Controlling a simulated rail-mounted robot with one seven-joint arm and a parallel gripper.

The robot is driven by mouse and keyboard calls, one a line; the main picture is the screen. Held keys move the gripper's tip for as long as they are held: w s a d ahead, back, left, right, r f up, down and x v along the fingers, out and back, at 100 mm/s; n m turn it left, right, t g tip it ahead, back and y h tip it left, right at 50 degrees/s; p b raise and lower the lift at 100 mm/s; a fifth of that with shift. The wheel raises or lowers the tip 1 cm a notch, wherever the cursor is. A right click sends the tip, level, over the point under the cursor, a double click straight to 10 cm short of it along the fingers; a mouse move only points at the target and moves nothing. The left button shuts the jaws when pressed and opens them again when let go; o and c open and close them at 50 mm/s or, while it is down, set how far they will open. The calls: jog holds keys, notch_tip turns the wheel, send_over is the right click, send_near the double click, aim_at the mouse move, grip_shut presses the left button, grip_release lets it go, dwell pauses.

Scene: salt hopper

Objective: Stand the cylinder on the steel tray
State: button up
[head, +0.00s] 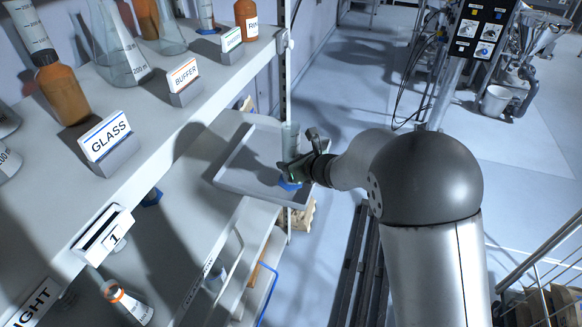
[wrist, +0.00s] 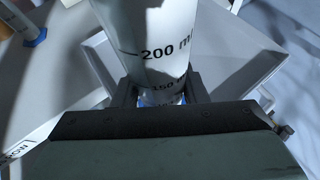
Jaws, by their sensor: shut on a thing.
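A clear graduated cylinder (head: 290,138) with a blue foot is held upright or nearly so in my gripper (head: 300,165). In the wrist view the cylinder (wrist: 150,40), marked 200 ml, stands between the two fingers, which are shut on it. The grey steel tray (head: 240,170) lies on the shelf level at the centre, and it also shows behind the cylinder in the wrist view (wrist: 215,50). The foot (head: 290,184) appears over the right part of the tray, inside its rim. I cannot tell whether it touches the tray floor.
The upper shelf on the left holds flasks, brown bottles (head: 62,93) and label stands such as GLASS (head: 106,140) and BUFFER (head: 184,77). A shelf post (head: 285,60) rises close behind the tray. A bottle (head: 128,302) sits on the lower shelf.

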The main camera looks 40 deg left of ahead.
jog(key=shift+w+a+f, duration=0.15)
jog(key=shift+f, duration=0.05)
notch_tip(320, 180, down, 3)
jog(key=shift+a+f+p, duration=0.1)
jog(key=shift+f+p, duration=0.05)
jog(key=shift+p, duration=0.15)
jog(key=shift+w, duration=0.1)
jog(key=shift+f+b, duration=0.25)
jog(key=shift+b, duration=0.15)
jog(key=o, duration=1)
jog(key=shift+r, duration=0.1)
